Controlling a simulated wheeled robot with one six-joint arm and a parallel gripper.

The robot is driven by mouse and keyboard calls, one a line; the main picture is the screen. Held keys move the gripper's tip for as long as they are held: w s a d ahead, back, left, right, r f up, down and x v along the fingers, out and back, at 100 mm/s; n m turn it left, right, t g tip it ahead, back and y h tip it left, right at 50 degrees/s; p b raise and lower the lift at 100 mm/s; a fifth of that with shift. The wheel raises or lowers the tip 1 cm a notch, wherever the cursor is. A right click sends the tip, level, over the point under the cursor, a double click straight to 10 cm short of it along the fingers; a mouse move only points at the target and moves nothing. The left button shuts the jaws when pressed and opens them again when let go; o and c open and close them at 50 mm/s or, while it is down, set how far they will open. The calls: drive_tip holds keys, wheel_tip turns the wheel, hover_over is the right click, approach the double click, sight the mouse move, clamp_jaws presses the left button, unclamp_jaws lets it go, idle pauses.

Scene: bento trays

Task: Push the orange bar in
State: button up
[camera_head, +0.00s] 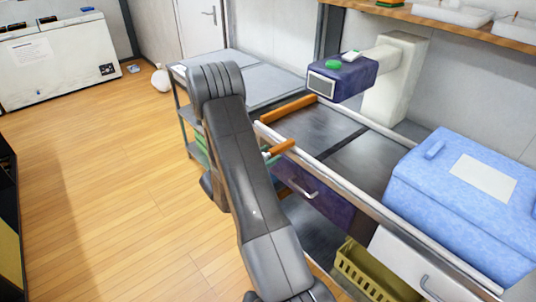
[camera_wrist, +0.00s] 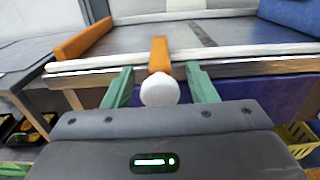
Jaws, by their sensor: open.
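An orange bar (camera_head: 281,147) sticks out over the front edge of the counter in the head view. In the wrist view the orange bar (camera_wrist: 158,54) ends in a round white knob (camera_wrist: 160,91) facing me. My gripper (camera_wrist: 159,70) is open, with one green finger on each side of the knob and bar. Gaps show between the fingers and the knob, so nothing is clamped. In the head view my arm hides most of the gripper. A second orange bar (camera_head: 286,108) lies at the left end of the counter, also seen in the wrist view (camera_wrist: 83,40).
A metal counter (camera_head: 318,127) with a pale front rail lies ahead. A purple drawer (camera_head: 318,196) with a handle is below. A blue box (camera_head: 465,190) stands right, and a purple-headed machine (camera_head: 342,76) stands behind. A yellow basket (camera_head: 372,272) is low. Floor at left is clear.

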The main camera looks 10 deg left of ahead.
sight(286, 145)
clamp_jaws()
drive_tip(key=b+x, duration=0.3)
drive_tip(key=x, duration=0.4)
drive_tip(key=shift+w+d+f, duration=0.1)
drive_tip(key=shift+w+d, duration=0.35)
drive_tip(key=shift+w, duration=0.1)
drive_tip(key=shift+r, duration=0.2)
unclamp_jaws()
drive_tip(key=shift+w+d+f, duration=0.1)
drive_tip(key=shift+w, duration=0.05)
